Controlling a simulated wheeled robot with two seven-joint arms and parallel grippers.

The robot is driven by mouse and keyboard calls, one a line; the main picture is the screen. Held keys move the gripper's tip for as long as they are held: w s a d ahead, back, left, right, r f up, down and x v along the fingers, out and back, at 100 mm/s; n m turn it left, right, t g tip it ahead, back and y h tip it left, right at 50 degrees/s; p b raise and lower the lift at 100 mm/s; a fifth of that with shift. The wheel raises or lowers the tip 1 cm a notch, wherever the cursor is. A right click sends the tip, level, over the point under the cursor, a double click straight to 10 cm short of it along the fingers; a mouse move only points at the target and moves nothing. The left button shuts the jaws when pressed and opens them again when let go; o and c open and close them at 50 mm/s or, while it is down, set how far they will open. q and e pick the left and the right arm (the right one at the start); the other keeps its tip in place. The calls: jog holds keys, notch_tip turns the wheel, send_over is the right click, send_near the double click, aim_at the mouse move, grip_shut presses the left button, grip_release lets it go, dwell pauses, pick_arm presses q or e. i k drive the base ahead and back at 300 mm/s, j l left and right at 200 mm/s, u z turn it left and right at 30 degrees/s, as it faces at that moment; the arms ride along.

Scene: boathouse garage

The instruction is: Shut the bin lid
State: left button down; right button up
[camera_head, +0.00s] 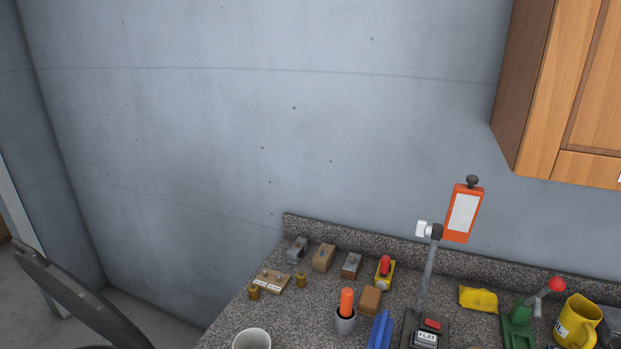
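A dark, thin, curved edge (85,302) slants across the lower left corner, left of the counter. It looks like a round lid standing tilted up, seen nearly edge-on and cut off by the frame. No bin body shows, so I cannot tell for certain that this is the bin lid. Neither of my grippers is in view.
A granite counter (225,318) fills the lower right, holding an orange device on a stand (461,213), a white cup (252,339), a yellow mug (577,322) and several small items. A wooden cabinet (560,80) hangs upper right. Bare floor (155,318) shows between the dark edge and counter.

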aim_at(82, 301)
jog(key=u, duration=1.55)
